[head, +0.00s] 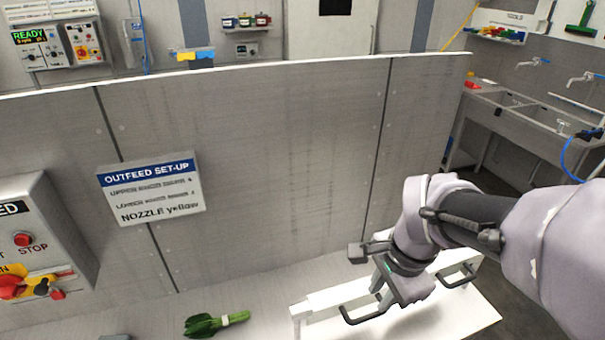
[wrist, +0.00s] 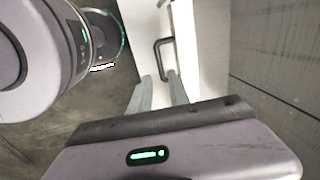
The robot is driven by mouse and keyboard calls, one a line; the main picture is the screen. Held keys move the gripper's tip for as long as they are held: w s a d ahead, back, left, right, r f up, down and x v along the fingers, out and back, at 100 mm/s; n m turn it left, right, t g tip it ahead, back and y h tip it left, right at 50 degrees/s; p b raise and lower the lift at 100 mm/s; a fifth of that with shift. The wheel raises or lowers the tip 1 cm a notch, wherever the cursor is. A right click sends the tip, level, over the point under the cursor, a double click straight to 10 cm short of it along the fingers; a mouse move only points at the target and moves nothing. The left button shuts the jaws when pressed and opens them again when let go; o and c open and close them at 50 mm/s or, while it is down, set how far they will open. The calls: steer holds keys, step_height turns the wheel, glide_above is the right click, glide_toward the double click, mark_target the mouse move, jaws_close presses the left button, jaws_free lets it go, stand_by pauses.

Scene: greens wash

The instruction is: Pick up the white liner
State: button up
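A long white piece with dark loop handles, which I take for the white liner (head: 325,300), lies at the bottom right of the head view, partly hidden by my arm. In the wrist view its white strip (wrist: 186,45) runs away from me, with one dark handle (wrist: 165,58) at its left side. My gripper (head: 382,290) is over this white piece. In the wrist view its two grey fingers (wrist: 161,88) stand apart with nothing seen between them but the pale surface behind. I cannot tell whether a fingertip touches anything.
A tall grey panel with a sign (head: 152,188) rises behind. A control box (head: 35,240) stands at left. Sinks (head: 535,115) are at the far right.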

mark_target(370, 318)
steer(key=f+b, duration=0.1)
steer(key=f, duration=0.2)
steer(key=w+f+b, duration=0.1)
steer(key=f, duration=0.3)
steer(key=f+b, duration=0.1)
steer(key=f, duration=0.2)
steer(key=shift+w+f, duration=0.2)
steer(key=f+b, duration=0.1)
steer(key=f, duration=0.1)
steer(key=w+f+b, duration=0.1)
steer(key=f, duration=0.2)
steer(key=shift+w+a+b, duration=0.2)
steer(key=shift+b, duration=0.15)
steer(key=shift+r, duration=0.1)
jaws_close()
